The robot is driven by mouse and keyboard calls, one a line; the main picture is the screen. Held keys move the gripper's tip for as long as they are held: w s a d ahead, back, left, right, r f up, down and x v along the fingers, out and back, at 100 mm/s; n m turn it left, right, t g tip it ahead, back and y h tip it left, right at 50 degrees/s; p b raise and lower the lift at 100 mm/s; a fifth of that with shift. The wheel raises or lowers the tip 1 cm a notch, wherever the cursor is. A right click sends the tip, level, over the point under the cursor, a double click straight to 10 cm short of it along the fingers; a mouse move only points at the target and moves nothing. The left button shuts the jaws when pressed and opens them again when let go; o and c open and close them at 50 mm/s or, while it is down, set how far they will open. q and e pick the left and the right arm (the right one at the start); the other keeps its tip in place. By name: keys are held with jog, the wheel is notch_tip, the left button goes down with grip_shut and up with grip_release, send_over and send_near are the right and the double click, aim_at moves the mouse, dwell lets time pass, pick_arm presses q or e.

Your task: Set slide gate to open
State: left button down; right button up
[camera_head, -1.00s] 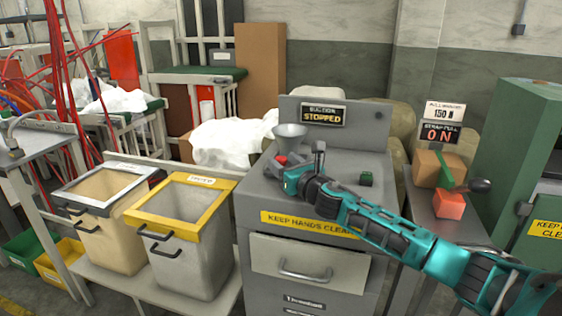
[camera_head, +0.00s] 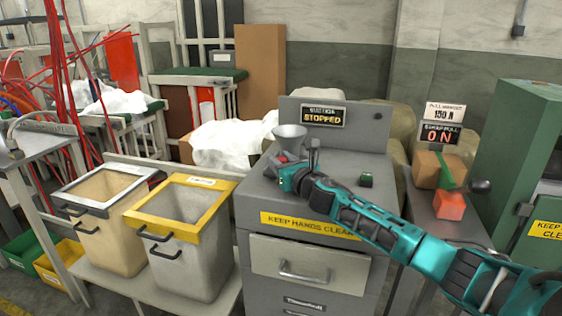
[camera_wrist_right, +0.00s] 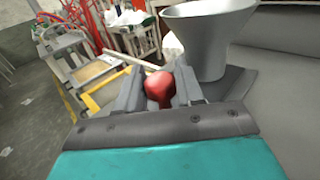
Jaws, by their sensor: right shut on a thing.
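A grey machine (camera_head: 250,214) stands in the middle of the head view, with a grey funnel (camera_head: 290,135) on its top. A red knob (camera_head: 282,158), likely the slide gate's handle, is just below the funnel. My right gripper (camera_head: 283,164) reaches it from the right and hides part of it. In the right wrist view the red knob (camera_wrist_right: 159,87) sits between the two grey fingers of my right gripper (camera_wrist_right: 160,98), which is shut on it. The funnel (camera_wrist_right: 208,40) is close beside the fingers. The gate plate itself is hidden. My left gripper is out of view.
A sign (camera_head: 323,116) on the machine reads "STOPPED". A green button (camera_head: 366,180) is on its top, right of my gripper. A red-orange block (camera_head: 450,205) is on the right.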

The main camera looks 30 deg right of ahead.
grip_shut()
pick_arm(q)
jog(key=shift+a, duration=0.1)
